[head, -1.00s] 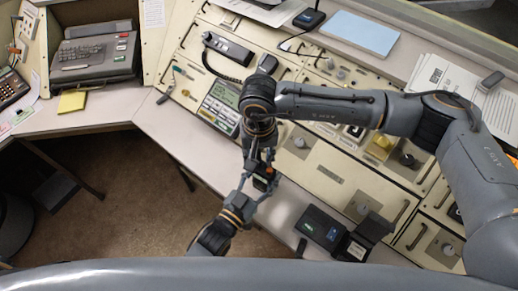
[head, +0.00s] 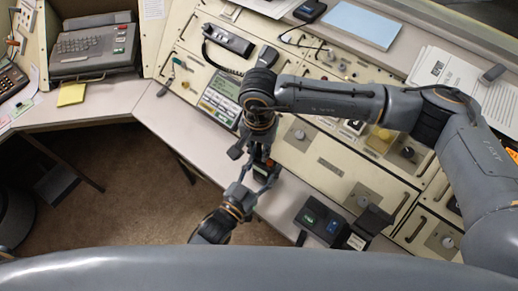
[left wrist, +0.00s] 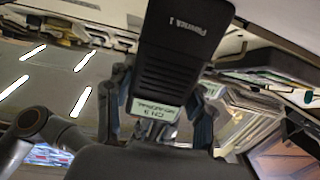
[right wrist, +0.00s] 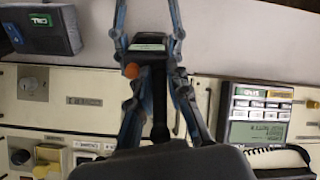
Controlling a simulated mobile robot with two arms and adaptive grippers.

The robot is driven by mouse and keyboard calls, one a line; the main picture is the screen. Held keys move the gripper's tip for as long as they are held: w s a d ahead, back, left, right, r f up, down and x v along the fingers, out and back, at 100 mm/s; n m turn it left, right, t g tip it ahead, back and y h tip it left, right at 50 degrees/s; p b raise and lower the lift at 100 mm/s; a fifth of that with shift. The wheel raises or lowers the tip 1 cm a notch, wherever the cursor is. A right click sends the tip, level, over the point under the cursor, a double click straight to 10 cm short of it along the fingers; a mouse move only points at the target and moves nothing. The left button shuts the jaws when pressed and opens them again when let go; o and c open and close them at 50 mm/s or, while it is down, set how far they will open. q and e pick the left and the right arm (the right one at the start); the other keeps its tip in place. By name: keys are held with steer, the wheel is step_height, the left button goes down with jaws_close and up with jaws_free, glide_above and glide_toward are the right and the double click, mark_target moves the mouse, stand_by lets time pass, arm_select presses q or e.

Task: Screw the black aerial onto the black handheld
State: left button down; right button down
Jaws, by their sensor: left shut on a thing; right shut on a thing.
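The black handheld (left wrist: 180,55) is held in my left gripper (head: 264,176); it shows close up in the left wrist view, with a pale green label. In the right wrist view its top face (right wrist: 150,44) has an orange knob beside it. The black aerial (right wrist: 159,100) is a thin dark rod between the fingers of my right gripper (right wrist: 160,92), in line with the handheld's top. Its far end reaches the top of the handheld; I cannot tell whether the threads are engaged. In the head view my right gripper (head: 262,146) hides most of the aerial.
The console panel (head: 330,175) with drawers and knobs lies under my right arm. A dark box with a green label (head: 318,220) stands on the ledge to the right. A corded handset (head: 228,40) and a keypad with screen (head: 222,98) are further back. Open floor lies left.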

steer(key=m, duration=0.7)
steer(key=shift+m, duration=0.4)
steer(key=m, duration=0.7)
steer(key=shift+f+m, duration=0.1)
steer(key=shift+m, duration=0.2)
steer(key=m, duration=1.4)
steer(key=shift+m, duration=0.3)
steer(key=c, duration=1.2)
jaws_free()
